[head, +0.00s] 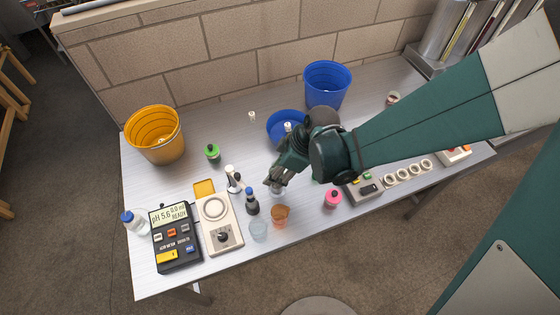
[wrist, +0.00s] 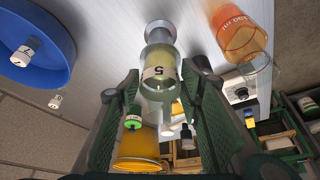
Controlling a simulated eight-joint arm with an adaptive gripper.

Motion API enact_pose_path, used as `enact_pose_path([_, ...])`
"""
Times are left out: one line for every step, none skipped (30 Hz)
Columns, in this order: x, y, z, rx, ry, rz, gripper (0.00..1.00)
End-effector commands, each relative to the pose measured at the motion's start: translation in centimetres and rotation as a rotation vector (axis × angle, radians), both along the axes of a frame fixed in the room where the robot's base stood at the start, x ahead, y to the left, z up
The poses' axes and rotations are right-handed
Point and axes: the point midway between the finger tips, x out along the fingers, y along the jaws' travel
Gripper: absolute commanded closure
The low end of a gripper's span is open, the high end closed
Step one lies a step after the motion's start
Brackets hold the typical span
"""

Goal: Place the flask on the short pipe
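A clear flask with yellow-green contents and a label marked 5 (wrist: 160,74) is between the fingers of my gripper (wrist: 160,82) in the wrist view. The fingers stand close on either side, but I cannot tell whether they touch it. In the head view my gripper (head: 274,184) is low over the table's front middle, and the flask is mostly hidden below it. A pale grey, ring-like part (wrist: 159,32) shows beyond the flask in the wrist view. I cannot tell whether it is the short pipe or the flask's own glass.
An orange beaker (head: 280,215), a clear cup (head: 258,230) and a dark blue-capped bottle (head: 252,204) stand close to my gripper. A pink jar (head: 333,198) is to the right. A blue bowl (head: 284,122) is behind.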

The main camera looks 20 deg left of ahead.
Motion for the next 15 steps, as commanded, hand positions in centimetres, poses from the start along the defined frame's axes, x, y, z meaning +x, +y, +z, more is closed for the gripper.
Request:
enact_pose_path([0.00,0.01,0.04,0.000,0.000,0.000,0.55])
enact_pose_path([0.00,0.00,0.04,0.000,0.000,0.000,0.55])
enact_pose_path([0.00,0.00,0.04,0.000,0.000,0.000,0.55])
enact_pose_path([0.00,0.00,0.04,0.000,0.000,0.000,0.55])
enact_pose_path([0.00,0.00,0.04,0.000,0.000,0.000,0.55])
enact_pose_path([0.00,0.00,0.04,0.000,0.000,0.000,0.55])
enact_pose_path([0.00,0.00,0.04,0.000,0.000,0.000,0.55])
enact_pose_path([0.00,0.00,0.04,0.000,0.000,0.000,0.55])
enact_pose_path([0.00,0.00,0.05,0.000,0.000,0.000,0.55])
enact_pose_path([0.00,0.00,0.05,0.000,0.000,0.000,0.55])
enact_pose_path([0.00,0.00,0.07,0.000,0.000,0.000,0.55])
enact_pose_path([0.00,0.00,0.10,0.000,0.000,0.000,0.55])
enact_pose_path([0.00,0.00,0.13,0.000,0.000,0.000,0.55])
enact_pose_path([0.00,0.00,0.17,0.000,0.000,0.000,0.55])
enact_pose_path([0.00,0.00,0.25,0.000,0.000,0.000,0.55])
